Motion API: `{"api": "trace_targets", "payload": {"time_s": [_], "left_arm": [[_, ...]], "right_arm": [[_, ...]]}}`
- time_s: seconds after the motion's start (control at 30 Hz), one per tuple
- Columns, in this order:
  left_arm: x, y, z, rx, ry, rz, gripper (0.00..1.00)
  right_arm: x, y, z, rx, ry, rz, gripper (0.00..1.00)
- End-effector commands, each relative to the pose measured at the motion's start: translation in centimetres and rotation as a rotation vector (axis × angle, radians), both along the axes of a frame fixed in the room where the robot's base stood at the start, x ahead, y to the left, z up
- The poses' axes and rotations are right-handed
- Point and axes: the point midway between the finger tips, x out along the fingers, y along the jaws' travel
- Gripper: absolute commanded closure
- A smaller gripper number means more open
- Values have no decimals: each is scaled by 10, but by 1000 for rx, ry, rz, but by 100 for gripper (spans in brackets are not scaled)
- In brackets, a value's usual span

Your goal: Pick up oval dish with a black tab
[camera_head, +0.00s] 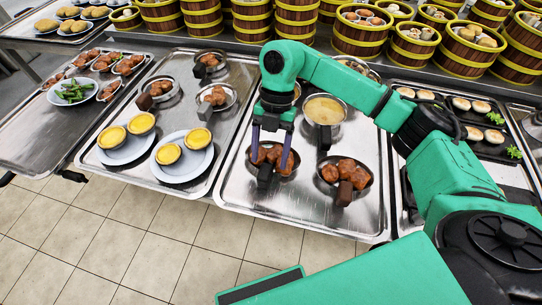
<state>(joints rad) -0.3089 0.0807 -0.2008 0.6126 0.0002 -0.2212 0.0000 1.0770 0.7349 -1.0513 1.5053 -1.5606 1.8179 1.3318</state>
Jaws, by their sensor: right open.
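A dark oval dish (296,160) of brown meat pieces sits near the front of the middle metal tray (240,190). Its black tab (264,177) points toward the front edge. My right gripper (269,162) comes down over this dish, fingers apart, one on each side of the meat and tab area. I cannot tell whether the fingers touch the dish. A similar dish of meat (368,183) with a black tab (344,194) is just to the right. A dish of yellowish food (323,108) with a black tab stands behind. My left gripper is not in view.
Two white plates (183,172) with yellow tarts and several small tabbed dishes (217,97) stand on the tray to the left. Bamboo steamers (297,20) line the back. A dark tray of buns (480,106) is at the right.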

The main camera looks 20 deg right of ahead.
Motion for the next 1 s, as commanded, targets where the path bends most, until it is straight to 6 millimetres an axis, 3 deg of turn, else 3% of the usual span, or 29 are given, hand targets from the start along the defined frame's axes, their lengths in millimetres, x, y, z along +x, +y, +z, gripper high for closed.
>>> {"api": "trace_targets", "payload": {"time_s": [0.2, 0.43, 0.47, 0.63, 1.0], "left_arm": [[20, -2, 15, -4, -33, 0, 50], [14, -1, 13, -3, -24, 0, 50], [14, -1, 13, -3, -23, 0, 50], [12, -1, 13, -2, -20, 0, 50], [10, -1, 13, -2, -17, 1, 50]], "right_arm": [[-11, 11, -35, 0, 4, 1, 28], [-12, 12, -41, 0, 0, 1, 28], [-12, 12, -41, 0, 0, 1, 35], [-12, 12, -40, 1, 1, 1, 100], [-11, 12, -38, 3, -1, 1, 100]]}}
